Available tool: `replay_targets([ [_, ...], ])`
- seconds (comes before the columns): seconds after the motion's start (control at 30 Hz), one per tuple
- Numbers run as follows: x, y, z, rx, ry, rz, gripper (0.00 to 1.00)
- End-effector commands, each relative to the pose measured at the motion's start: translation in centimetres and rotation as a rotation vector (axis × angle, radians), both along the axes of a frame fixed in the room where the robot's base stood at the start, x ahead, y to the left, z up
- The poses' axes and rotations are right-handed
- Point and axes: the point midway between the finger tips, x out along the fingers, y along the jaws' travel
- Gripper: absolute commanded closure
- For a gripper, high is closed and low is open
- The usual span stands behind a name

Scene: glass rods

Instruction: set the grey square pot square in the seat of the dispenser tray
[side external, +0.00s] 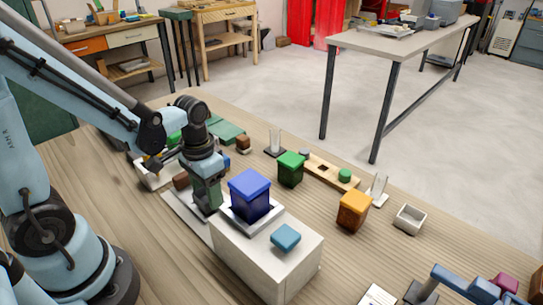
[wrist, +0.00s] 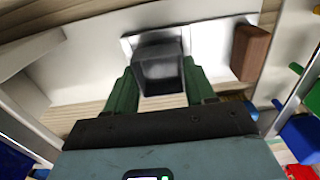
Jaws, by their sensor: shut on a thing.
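My gripper (wrist: 160,90) has green fingers, one on each side of the dark grey square pot (wrist: 159,65), and is shut on it. The pot looks roughly upright in the wrist view. Behind it is the pale dispenser tray (wrist: 95,72), with a raised white square rim (wrist: 128,44) partly showing around the pot's far side. I cannot tell whether the pot is in that seat or just above it. In the side view my gripper (side external: 208,195) points down over the tray (side external: 183,208), behind a white box, and the pot is not clearly visible there.
The white box (side external: 265,262) with a blue lidded pot (side external: 250,194) and a teal block (side external: 286,237) stands close in front of my gripper. A brown block (wrist: 251,52) lies right of the pot. Green (side external: 290,168) and orange (side external: 354,210) lidded pots stand farther right.

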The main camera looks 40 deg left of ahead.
Motion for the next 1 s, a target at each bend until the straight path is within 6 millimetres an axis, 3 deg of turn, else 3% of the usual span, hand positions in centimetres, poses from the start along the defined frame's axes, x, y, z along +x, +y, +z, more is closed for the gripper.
replay_targets([
  [0.43, -0.04, 0.00, -0.49, 0.000, 0.000, 0.000, 0.77],
  [0.47, -0.04, 0.00, -0.49, 0.000, 0.000, 0.000, 0.43],
  [0.63, -0.04, 0.00, -0.48, 0.000, 0.000, 0.000, 0.16],
  [1.0, -0.04, 0.00, -0.26, 0.000, 0.000, 0.000, 0.16],
])
